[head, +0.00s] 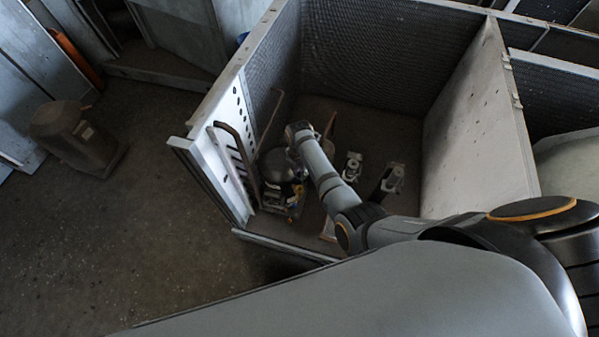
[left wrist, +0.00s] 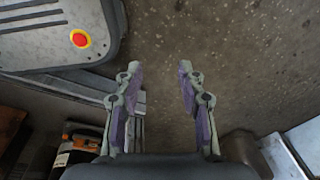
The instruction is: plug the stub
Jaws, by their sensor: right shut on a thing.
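My right arm reaches down into an open-topped housing (head: 480,125) in the head view. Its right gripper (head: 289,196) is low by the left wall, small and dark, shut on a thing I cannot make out. A brown bent pipe (head: 240,150) runs along the holed light wall panel (head: 222,148), just left of the gripper. I cannot tell a stub or its plug for sure; the arm and shadow hide part of that corner. My left gripper (left wrist: 160,82) is open and empty above the floor in the left wrist view; it does not show in the head view.
Small metal fittings (head: 352,166) and a dark bracket (head: 392,178) stand on the housing floor, right of my forearm. Mesh walls close the back. A brown bin-like object (head: 75,135) stands on the open floor at left. An orange-and-black item (left wrist: 80,150) lies below left.

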